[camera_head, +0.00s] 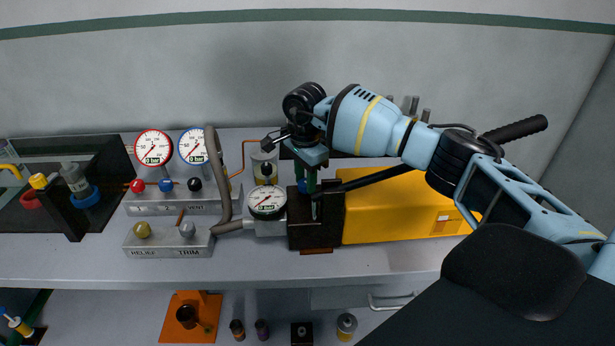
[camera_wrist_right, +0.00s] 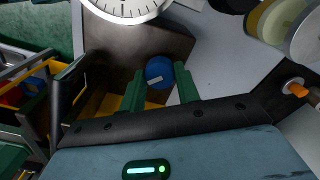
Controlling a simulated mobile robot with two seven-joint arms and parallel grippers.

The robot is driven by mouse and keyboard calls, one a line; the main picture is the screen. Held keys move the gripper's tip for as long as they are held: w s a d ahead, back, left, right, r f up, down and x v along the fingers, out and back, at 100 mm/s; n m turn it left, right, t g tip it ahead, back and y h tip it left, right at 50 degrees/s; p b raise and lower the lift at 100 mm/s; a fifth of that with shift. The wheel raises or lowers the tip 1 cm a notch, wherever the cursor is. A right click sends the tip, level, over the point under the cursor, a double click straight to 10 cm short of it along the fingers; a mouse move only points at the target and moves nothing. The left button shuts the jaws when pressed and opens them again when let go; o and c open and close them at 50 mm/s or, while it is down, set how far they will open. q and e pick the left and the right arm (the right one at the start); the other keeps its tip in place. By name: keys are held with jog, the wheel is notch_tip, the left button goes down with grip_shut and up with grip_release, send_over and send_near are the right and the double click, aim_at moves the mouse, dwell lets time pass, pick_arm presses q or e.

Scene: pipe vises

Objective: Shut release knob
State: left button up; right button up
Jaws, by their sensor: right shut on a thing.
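The blue release knob (camera_wrist_right: 159,69) sits on the dark pump block (camera_head: 330,227) and has a pale mark on its face. In the head view only a little blue of the knob (camera_head: 303,187) shows under the fingers. My right gripper (camera_head: 308,186) points down at the block, its green fingers one on each side of the knob. In the right wrist view my right gripper (camera_wrist_right: 160,82) is shut on the knob. The finger contact is partly hidden by the fingers. My left gripper is not in view.
A pressure gauge (camera_head: 267,202) sits left of the block. The pump's black-gripped lever (camera_head: 515,130) slants up to the right over a yellow tank (camera_head: 385,225). The front bench strip (camera_head: 390,262) is clear.

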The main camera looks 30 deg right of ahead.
aim_at(305, 182)
jog(key=m+p, duration=0.1)
jog(key=m, duration=0.4)
jog(key=shift+r, duration=0.15)
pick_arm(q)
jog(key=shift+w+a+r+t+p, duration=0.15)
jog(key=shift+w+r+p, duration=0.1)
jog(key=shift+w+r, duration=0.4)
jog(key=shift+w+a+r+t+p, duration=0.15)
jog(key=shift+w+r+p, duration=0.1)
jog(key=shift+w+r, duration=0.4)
pick_arm(e)
jog(key=shift+m, duration=1.8)
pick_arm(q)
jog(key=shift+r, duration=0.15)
pick_arm(e)
jog(key=shift+f, duration=0.2)
jog(key=o, duration=1)
jog(key=shift+r, duration=0.15)
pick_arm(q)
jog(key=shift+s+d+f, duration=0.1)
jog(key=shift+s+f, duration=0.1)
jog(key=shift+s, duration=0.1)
pick_arm(e)
jog(key=shift+r, duration=3.8)
